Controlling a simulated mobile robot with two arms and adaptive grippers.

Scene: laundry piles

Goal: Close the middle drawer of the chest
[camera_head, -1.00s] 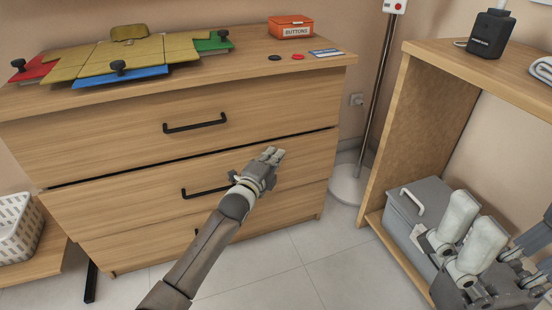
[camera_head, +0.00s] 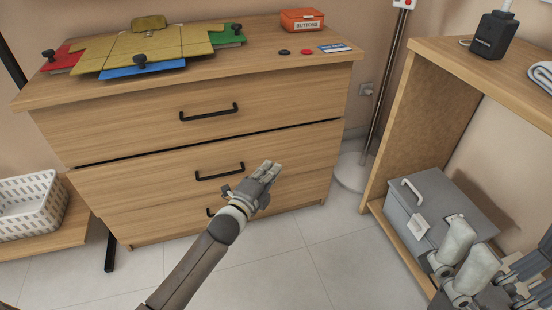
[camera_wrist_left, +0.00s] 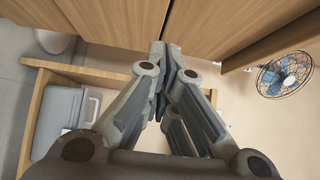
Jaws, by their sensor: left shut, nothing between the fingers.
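The wooden chest has a top, middle and bottom drawer. The middle drawer (camera_head: 155,176) has a black bar handle (camera_head: 220,172). My left gripper (camera_head: 270,168) is shut and empty, in front of the drawer, right of the handle. Contact is unclear. In the left wrist view, the shut fingertips (camera_wrist_left: 165,48) point at wooden fronts (camera_wrist_left: 120,22) with a dark gap between. My right gripper (camera_head: 468,254) is low at the right, its fingers apart.
A folding board (camera_head: 150,50) and an orange buttons box (camera_head: 302,20) lie on the chest top. A grey lidded box (camera_head: 420,185) stands in the wooden shelf unit (camera_head: 400,140) at right. A white basket (camera_head: 30,205) is at left. A pole stands between chest and shelf.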

